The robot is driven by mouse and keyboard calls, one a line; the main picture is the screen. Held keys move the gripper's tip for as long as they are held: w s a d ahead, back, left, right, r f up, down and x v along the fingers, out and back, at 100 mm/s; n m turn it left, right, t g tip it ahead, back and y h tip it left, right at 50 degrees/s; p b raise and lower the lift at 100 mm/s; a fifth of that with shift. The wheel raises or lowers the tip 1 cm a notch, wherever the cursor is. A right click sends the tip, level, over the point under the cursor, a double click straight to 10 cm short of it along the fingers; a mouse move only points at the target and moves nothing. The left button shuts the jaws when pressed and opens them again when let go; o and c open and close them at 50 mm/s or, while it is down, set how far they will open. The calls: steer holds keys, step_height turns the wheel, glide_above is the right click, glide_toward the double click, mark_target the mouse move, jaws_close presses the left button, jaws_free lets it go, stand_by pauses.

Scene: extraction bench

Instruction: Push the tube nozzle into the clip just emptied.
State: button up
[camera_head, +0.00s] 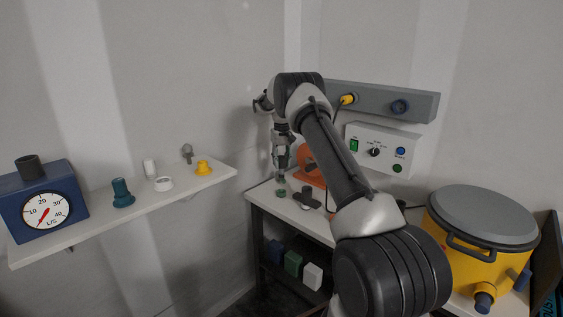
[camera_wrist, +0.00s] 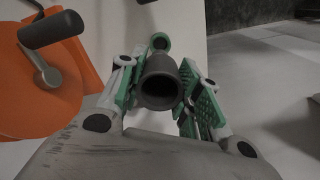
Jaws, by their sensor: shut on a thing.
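In the wrist view my gripper (camera_wrist: 165,95) is shut on a dark grey, hollow, round-mouthed piece (camera_wrist: 160,66), its open end facing the camera. In the head view my gripper (camera_head: 281,170) points down over the left end of the bench, and the held piece is hard to make out there. A yellow nozzle-like end (camera_head: 348,99) with a dark tube sits at the grey wall rail (camera_head: 425,104). A blue round piece (camera_head: 399,107) sits farther right on that rail. I cannot tell which clip is empty.
An orange device with a dark crank (camera_wrist: 50,28) stands close left of my gripper. A small green round piece (camera_head: 281,192) and a dark flanged piece (camera_head: 306,198) are on the bench. A switch box (camera_head: 381,149) and yellow drum (camera_head: 478,249) are right. A shelf (camera_head: 120,223) holds fittings.

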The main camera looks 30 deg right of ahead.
mark_target(282, 174)
steer(key=shift+f, duration=2.9)
steer(key=shift+f, duration=1.25)
steer(key=o, duration=1.2)
steer(key=shift+r, duration=0.1)
step_height(282, 174, up, 12)
steer(key=shift+f, duration=0.1)
